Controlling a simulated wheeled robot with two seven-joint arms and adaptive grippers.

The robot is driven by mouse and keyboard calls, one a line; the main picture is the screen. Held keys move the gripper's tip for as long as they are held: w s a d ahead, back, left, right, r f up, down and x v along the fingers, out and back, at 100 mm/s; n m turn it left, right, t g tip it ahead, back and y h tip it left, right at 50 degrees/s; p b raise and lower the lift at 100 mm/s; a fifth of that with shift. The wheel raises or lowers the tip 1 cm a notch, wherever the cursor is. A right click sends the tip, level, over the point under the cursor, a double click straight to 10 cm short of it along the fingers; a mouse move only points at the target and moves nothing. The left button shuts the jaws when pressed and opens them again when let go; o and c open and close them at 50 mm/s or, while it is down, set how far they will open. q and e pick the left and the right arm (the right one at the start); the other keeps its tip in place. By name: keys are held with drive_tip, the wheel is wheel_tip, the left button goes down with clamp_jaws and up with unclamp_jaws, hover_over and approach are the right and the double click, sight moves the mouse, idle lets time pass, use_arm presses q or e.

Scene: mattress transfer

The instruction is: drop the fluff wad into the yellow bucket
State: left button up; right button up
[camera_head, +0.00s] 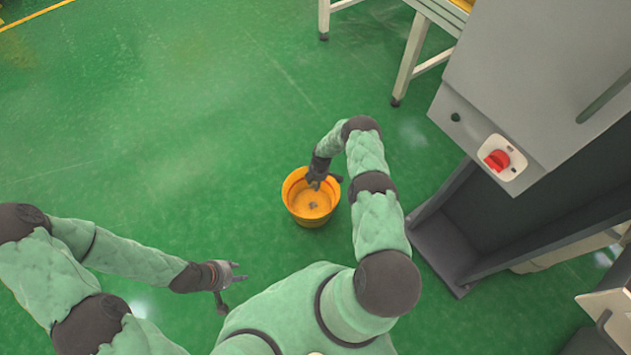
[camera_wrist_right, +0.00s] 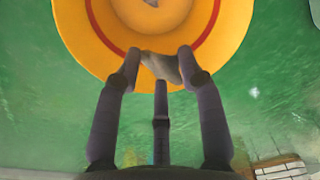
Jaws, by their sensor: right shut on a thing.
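The yellow bucket (camera_head: 297,207) stands on the green floor, with its open mouth up. My right gripper (camera_head: 322,184) is over the far part of its mouth. In the right wrist view, the right gripper (camera_wrist_right: 159,62) is shut on a grey fluff wad (camera_wrist_right: 162,67), held at the bucket's rim as seen from there. The bucket (camera_wrist_right: 100,60) fills the top of that view. My left gripper (camera_head: 232,287) is away to the lower left of the bucket, empty, with its fingers apart.
A small grey bit (camera_head: 313,205) lies inside the bucket. A grey machine cabinet (camera_head: 530,80) with a red switch (camera_head: 497,160) stands at the right. A pale table frame (camera_head: 410,60) is at the top. The floor left of the bucket is clear.

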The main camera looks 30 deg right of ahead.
drive_tip(key=shift+f, duration=0.7)
drive_tip(key=o, duration=1)
drive_tip(key=shift+r, duration=0.1)
wheel_tip(320, 180, up, 12)
drive_tip(key=d, duration=0.1)
drive_tip(key=shift+s+d, duration=0.15)
drive_tip(key=shift+s, duration=0.05)
